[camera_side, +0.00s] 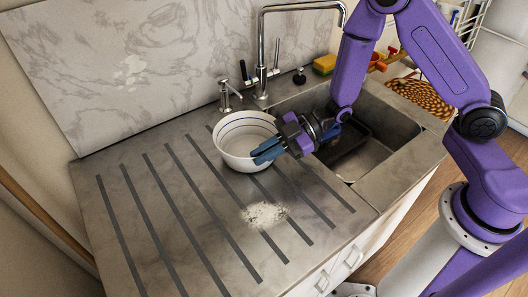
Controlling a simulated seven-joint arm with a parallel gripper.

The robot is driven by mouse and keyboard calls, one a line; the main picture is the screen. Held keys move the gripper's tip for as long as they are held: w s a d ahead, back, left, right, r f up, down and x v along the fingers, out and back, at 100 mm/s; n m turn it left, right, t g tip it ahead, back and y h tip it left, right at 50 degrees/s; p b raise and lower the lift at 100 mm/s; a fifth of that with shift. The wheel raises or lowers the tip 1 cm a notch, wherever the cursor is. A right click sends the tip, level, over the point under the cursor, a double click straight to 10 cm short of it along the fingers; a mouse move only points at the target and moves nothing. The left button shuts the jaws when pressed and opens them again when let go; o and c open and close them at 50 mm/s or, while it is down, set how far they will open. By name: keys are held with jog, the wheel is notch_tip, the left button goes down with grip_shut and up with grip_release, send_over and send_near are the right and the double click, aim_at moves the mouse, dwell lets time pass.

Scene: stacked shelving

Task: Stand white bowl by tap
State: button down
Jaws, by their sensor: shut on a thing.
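The white bowl (242,133) has a thin dark stripe inside its rim. It is upright on the grey drainboard, or just above it; I cannot tell which. It is just left of the sink and in front of the tap (262,62). My gripper (262,153) is shut on the bowl's near right rim, with its blue fingers over the wall. The fingers hide a small part of the rim. The tap is a tall chrome spout with a small handle beside it, behind the bowl.
The sink (375,148) lies to the right, partly behind my arm. A soap pump (228,97) stands close behind the bowl. A yellow sponge (324,64) and a patterned cloth (422,95) are at the back right. A whitish patch (265,215) marks the drainboard; its left side is clear.

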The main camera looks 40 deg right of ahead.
jog(key=c, duration=1.2)
grip_release()
jog(key=s+d+r+m+t+h, duration=0.15)
jog(key=d+r+h, duration=0.35)
jog(key=d, duration=0.6)
jog(key=s+d+r+m+g+h, duration=0.1)
jog(key=s+d+r+h, duration=0.1)
jog(key=s, duration=0.5)
jog(key=s+d+r+m+g+h, duration=0.2)
jog(key=s+d+h, duration=0.1)
jog(key=s, duration=0.4)
jog(key=s+d+r+m+g+h, duration=0.1)
jog(key=s+d+r+g+h, duration=0.1)
jog(key=s, duration=0.6)
jog(key=shift+d+r+m+h, duration=0.15)
jog(key=shift+r+m+h, duration=0.05)
jog(key=shift+m+h, duration=0.2)
